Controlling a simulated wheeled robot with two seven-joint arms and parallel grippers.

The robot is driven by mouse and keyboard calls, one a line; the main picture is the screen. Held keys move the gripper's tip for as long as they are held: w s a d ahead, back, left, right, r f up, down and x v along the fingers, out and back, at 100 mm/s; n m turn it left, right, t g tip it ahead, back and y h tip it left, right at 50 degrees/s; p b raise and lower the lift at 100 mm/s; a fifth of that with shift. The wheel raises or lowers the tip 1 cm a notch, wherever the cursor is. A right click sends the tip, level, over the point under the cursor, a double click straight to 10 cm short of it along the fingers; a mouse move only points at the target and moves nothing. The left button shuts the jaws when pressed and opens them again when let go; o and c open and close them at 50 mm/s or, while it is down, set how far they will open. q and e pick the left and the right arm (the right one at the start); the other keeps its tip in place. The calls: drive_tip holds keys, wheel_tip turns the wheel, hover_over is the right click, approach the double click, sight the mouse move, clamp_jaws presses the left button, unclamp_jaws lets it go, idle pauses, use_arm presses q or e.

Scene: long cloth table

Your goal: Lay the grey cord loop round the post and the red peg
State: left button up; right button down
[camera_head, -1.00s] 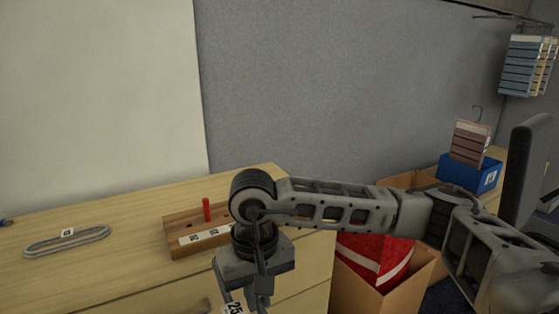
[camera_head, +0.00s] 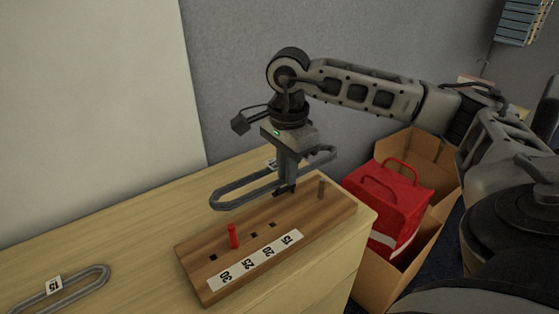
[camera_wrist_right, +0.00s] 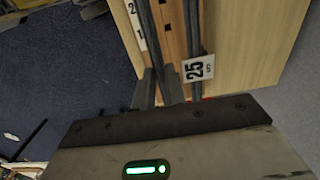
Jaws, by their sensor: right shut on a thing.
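My right gripper (camera_head: 286,186) is shut on a grey cord loop (camera_head: 236,194) with a white tag. It holds the loop level over the far side of the wooden board (camera_head: 195,270). The loop appears apart from both and around neither. In the right wrist view the loop's two strands (camera_wrist_right: 193,30) run away from the fingers (camera_wrist_right: 160,90), with the tag (camera_wrist_right: 198,68) reading 25. My left gripper is not in view.
A second grey loop (camera_head: 85,288), tagged 15, lies on the table (camera_head: 130,220) at the left. The board has several empty holes and a number strip (camera_head: 255,260). A red bag (camera_head: 390,200) sits in a cardboard box (camera_head: 420,160) beyond the table's right end.

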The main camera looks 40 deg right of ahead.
drive_tip(key=shift+f, duration=0.5)
drive_tip(key=shift+f+b, duration=0.35)
drive_tip(key=shift+b, duration=0.1)
drive_tip(key=shift+f+b, duration=0.35)
drive_tip(key=shift+f, duration=0.1)
use_arm(q)
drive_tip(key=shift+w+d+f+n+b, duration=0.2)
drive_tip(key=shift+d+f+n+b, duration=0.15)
drive_tip(key=shift+b, duration=0.5)
use_arm(e)
wheel_tip(320, 180, down, 2)
drive_tip(key=shift+f, duration=0.2)
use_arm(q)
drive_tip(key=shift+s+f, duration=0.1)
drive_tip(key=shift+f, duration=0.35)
use_arm(e)
drive_tip(key=shift+a+f, duration=0.15)
drive_tip(key=shift+f, duration=0.15)
use_arm(q)
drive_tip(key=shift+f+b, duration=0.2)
drive_tip(key=shift+b, duration=0.25)
use_arm(e)
drive_tip(key=shift+f, duration=0.25)
